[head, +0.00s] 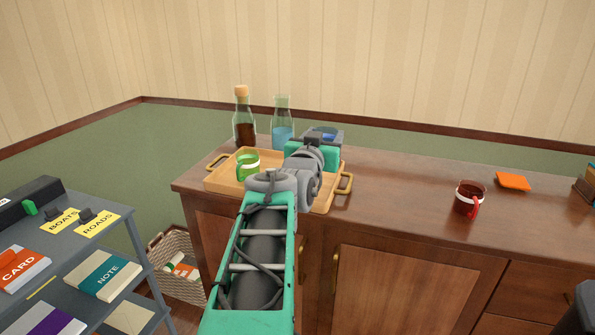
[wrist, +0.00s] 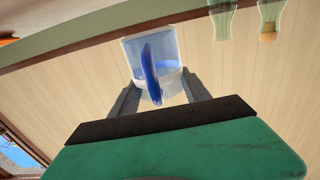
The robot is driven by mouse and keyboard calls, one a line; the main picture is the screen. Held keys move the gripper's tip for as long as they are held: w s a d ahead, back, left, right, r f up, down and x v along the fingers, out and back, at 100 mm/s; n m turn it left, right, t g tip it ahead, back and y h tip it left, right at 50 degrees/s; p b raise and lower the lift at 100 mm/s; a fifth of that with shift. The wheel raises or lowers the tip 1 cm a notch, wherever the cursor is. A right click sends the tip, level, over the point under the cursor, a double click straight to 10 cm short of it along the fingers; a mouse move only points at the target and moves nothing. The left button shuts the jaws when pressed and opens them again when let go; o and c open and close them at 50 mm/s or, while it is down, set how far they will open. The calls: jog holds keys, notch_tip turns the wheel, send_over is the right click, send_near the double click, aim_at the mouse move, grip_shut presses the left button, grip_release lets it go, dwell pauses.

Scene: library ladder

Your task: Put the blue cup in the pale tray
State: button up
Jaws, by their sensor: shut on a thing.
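My gripper (wrist: 160,88) is shut on the blue cup (wrist: 151,72), whose blue handle and white band face the wrist camera. In the head view a small blue part of the cup (head: 324,134) shows beyond my gripper, and my wrist hides the rest. The pale tray (head: 222,182), light wood with brass handles, sits on the left end of the brown cabinet top. My gripper and the cup are over or behind the tray's right side; I cannot tell the height. A green cup (head: 247,164) with a white band stands in the tray's left part.
A dark bottle with a cork (head: 244,122) and a flask of blue liquid (head: 282,125) stand behind the tray. A red cup (head: 470,199) and an orange square (head: 513,181) are at the right. The cabinet top (head: 400,195) between tray and red cup is clear.

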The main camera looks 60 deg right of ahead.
jog(key=shift+w+d+f+b, duration=0.45)
jog(key=shift+w+d+f, duration=0.55)
jog(key=shift+f, duration=0.7)
jog(key=shift+w+d+f+b, duration=0.55)
jog(key=shift+w+f, duration=0.75)
jog(key=shift+f, duration=0.45)
jog(key=shift+w+d+f+b, duration=0.35)
jog(key=shift+w+d+f, duration=0.65)
jog(key=shift+f, duration=0.7)
jog(key=shift+w+a, duration=0.15)
jog(key=shift+f, duration=0.25)
jog(key=o, duration=1.5)
jog(key=shift+o, duration=0.2)
